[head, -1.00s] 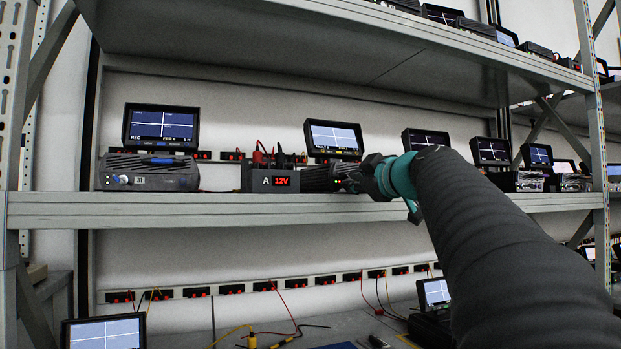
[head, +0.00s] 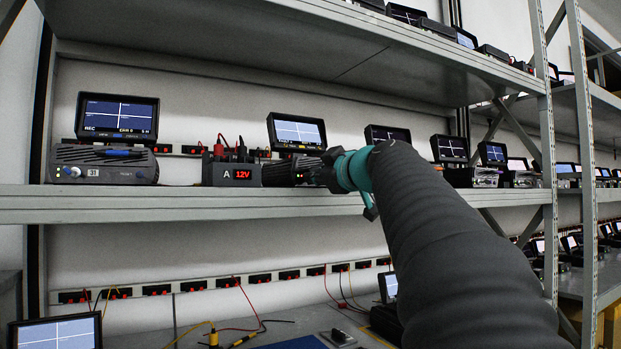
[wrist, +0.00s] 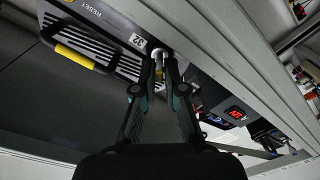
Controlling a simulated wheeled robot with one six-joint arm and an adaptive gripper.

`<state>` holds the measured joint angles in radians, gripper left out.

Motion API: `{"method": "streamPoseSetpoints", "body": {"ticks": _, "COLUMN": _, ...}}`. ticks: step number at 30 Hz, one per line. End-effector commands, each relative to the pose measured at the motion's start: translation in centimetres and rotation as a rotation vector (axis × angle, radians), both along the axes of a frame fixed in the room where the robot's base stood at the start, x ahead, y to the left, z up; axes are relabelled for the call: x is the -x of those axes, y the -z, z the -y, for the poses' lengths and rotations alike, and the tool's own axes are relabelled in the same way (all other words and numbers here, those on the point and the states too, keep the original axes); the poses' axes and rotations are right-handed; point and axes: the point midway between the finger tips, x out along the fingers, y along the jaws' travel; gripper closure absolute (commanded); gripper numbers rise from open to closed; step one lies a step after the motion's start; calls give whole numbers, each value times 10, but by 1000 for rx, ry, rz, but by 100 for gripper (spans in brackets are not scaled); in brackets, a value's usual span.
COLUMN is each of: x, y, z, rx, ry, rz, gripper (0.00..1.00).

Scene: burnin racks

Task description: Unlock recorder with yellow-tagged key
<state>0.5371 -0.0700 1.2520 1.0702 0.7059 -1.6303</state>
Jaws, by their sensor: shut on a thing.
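A dark ribbed recorder marked 32 (wrist: 93,42) fills the upper left of the wrist view, with a yellow-trimmed handle and the word RESET. Its round silver lock (wrist: 158,47) is at the front, beside the label. My gripper (wrist: 159,66) is shut with its fingertips right at the lock. In the head view my gripper (head: 327,174) covers the front of this recorder (head: 282,172) on the middle shelf.
A power box showing 12V (head: 232,174) stands just left of the recorder. Recorder 31 (head: 100,170), with a blue handle, stands further left. Monitors (head: 297,131) stand behind. The shelf edge (head: 150,203) runs below my gripper. Leads and a lower bench (head: 260,333) are underneath.

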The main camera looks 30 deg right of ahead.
Motion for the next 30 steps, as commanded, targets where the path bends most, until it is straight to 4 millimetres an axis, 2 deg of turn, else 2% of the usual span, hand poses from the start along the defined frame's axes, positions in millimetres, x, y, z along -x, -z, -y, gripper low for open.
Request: {"method": "streamPoseSetpoints", "body": {"ticks": 30, "x": -1, "y": 0, "z": 6, "rx": -926, "ry": -1, "rz": -68, "gripper": 100}}
